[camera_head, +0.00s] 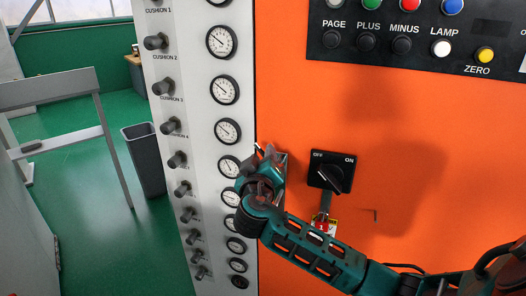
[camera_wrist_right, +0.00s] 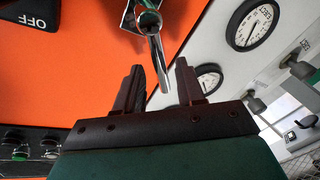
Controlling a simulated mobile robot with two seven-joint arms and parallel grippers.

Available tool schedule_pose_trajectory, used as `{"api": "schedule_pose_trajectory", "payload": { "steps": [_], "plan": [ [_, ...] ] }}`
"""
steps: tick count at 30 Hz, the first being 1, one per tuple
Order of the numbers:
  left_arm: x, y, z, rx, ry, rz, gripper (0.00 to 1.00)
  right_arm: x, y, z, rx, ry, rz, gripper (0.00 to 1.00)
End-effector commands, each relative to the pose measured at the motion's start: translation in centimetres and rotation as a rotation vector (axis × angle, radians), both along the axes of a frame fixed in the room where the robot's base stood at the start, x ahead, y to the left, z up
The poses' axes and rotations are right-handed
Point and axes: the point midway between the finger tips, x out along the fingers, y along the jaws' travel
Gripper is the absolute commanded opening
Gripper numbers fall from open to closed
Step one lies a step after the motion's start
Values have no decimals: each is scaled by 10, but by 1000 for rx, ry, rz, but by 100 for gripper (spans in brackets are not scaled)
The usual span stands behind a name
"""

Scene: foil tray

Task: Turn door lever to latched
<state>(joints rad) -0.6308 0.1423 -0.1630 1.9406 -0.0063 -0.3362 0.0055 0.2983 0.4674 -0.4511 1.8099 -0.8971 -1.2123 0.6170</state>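The silver door lever (camera_wrist_right: 156,48) shows in the right wrist view, on the orange door (camera_wrist_right: 75,70) near its edge with the white gauge panel. Its bar runs from a round hub down between my right fingertips. My right gripper (camera_wrist_right: 159,65) is open around the bar, with a gap visible on both sides. In the head view my right gripper (camera_head: 268,163) is at the door's left edge and hides most of the lever. My left gripper is not in view.
A black OFF/ON rotary switch (camera_head: 331,172) sits right of my gripper, with a red tag (camera_head: 322,224) below. A white panel (camera_head: 190,105) with gauges and knobs stands left. A black button panel (camera_head: 420,38) is above. A grey bin (camera_head: 146,158) stands on the green floor.

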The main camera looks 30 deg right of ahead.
Motion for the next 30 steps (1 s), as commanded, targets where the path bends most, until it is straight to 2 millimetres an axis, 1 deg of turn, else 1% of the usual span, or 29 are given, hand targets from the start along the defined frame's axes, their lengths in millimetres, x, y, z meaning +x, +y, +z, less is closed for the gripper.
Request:
{"api": "schedule_pose_trajectory", "payload": {
  "steps": [1, 3, 6, 16, 27, 28, 30],
  "plan": [
    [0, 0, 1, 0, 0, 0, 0, 6, -5, 1, -3, 1, -1, 38],
    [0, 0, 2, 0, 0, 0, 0, 11, -9, 1, -2, 0, 0, 38],
    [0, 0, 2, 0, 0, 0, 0, 16, -12, 0, -1, 0, 1, 38],
    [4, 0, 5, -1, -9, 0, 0, 18, -14, -1, 0, 0, 1, 38],
    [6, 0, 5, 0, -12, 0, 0, 18, -14, -1, 0, 0, 1, 2],
    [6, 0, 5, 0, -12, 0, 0, 18, -14, -1, 0, 0, 1, 0],
    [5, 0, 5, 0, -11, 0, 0, 18, -14, -1, 0, 0, 1, 0]
  ]
}}
